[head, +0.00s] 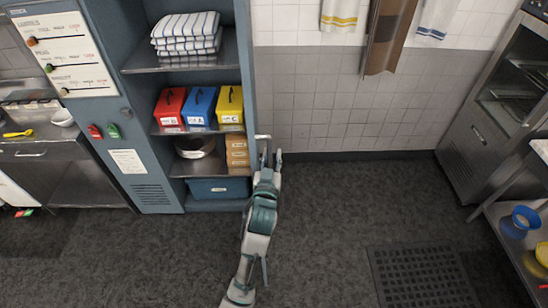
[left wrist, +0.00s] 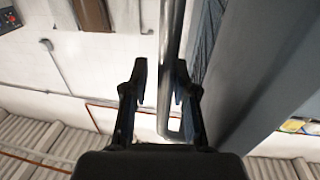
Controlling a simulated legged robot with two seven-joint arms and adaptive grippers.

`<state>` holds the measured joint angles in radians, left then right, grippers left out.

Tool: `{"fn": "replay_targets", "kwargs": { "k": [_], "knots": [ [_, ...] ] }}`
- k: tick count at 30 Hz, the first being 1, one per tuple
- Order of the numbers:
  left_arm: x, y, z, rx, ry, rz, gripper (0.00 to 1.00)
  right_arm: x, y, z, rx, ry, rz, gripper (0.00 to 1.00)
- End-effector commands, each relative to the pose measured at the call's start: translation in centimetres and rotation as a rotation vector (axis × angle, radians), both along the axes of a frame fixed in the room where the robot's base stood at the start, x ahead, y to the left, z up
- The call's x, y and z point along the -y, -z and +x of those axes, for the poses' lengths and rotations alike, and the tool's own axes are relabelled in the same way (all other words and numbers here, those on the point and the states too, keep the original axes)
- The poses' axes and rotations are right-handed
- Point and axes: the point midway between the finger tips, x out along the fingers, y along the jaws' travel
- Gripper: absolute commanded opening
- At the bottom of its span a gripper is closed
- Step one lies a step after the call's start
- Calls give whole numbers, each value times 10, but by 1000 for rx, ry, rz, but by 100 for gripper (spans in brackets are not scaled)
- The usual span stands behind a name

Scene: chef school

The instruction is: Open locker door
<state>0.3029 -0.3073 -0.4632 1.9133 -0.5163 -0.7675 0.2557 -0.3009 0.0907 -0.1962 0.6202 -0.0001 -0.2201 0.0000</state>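The blue locker (head: 130,165) stands at the left of centre in the head view. Its shelf side is uncovered. A narrow blue door panel (head: 246,65) shows nearly edge-on along the right side of the shelves. A metal handle (head: 263,137) juts from the panel's right side. My left gripper (head: 271,154) is at this handle. In the left wrist view, the handle bar (left wrist: 171,60) runs between the open fingers of my left gripper (left wrist: 160,85), nearer the right finger, with a gap on the left. The grey-blue panel (left wrist: 255,70) fills the right. My right gripper is not in view.
Folded striped towels (head: 186,35), red, blue and yellow boxes (head: 200,108), a round tin (head: 195,146) and a blue bin (head: 218,188) sit on the shelves. A counter (head: 60,165) stands left and a steel cabinet (head: 480,145) right. The dark floor between (head: 340,200) is clear.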

Motion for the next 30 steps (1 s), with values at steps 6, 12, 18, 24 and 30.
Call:
{"fn": "replay_targets", "kwargs": {
  "k": [6,12,18,24,30],
  "knots": [
    [0,2,-2,-4,-3,3,27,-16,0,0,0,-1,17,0],
    [-4,4,-28,-7,-3,3,27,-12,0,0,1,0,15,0],
    [-12,4,-74,-6,-2,2,27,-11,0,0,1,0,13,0],
    [-19,4,-105,-6,-1,2,27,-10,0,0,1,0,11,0],
    [-22,4,-115,-4,-2,2,27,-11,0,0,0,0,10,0]
  ]
}}
